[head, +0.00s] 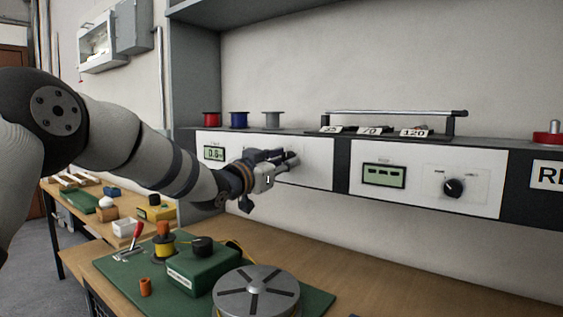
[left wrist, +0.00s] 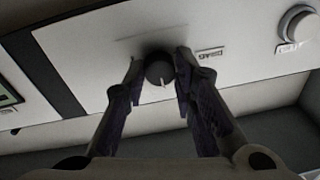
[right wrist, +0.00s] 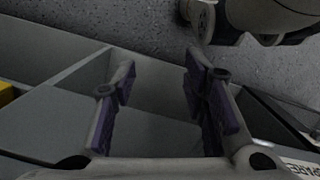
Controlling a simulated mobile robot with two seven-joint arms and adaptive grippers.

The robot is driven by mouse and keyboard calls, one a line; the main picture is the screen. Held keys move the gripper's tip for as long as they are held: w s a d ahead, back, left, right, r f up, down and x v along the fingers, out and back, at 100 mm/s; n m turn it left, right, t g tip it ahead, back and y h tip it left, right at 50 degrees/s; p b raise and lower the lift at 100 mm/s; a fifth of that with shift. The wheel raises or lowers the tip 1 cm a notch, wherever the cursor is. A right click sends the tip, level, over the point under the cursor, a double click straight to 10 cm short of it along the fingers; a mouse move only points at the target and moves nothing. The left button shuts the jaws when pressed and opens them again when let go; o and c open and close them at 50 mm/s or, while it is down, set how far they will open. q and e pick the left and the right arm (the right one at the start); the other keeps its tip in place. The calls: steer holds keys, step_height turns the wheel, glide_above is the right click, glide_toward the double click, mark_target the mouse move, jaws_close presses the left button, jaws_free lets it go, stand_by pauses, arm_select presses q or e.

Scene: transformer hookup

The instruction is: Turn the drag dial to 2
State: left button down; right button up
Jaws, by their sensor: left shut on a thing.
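The drag dial (left wrist: 159,70) is a dark round knob with a white pointer mark on the white panel. In the left wrist view the mark points down the picture, and a DRAG label (left wrist: 210,53) is beside it. My left gripper (left wrist: 159,76) is shut on the dial, one finger on each side. In the head view the left gripper (head: 290,160) is against the panel and hides the dial. A display (head: 214,153) left of it seems to read 0.6. My right gripper (right wrist: 160,75) is open and empty, above grey compartments.
A silver knob (left wrist: 297,24) sits farther along the panel. Another panel has a display (head: 384,176) and a black knob (head: 454,188). Below, a green mat (head: 150,270) holds a green box (head: 203,268), a grey slotted reel (head: 256,292) and a yellow spool (head: 164,243).

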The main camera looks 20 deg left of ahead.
arm_select(q)
steer(key=shift+r, duration=0.2)
steer(key=c, duration=1.3)
jaws_free()
steer(key=shift+f, duration=0.1)
steer(key=v, duration=1.2)
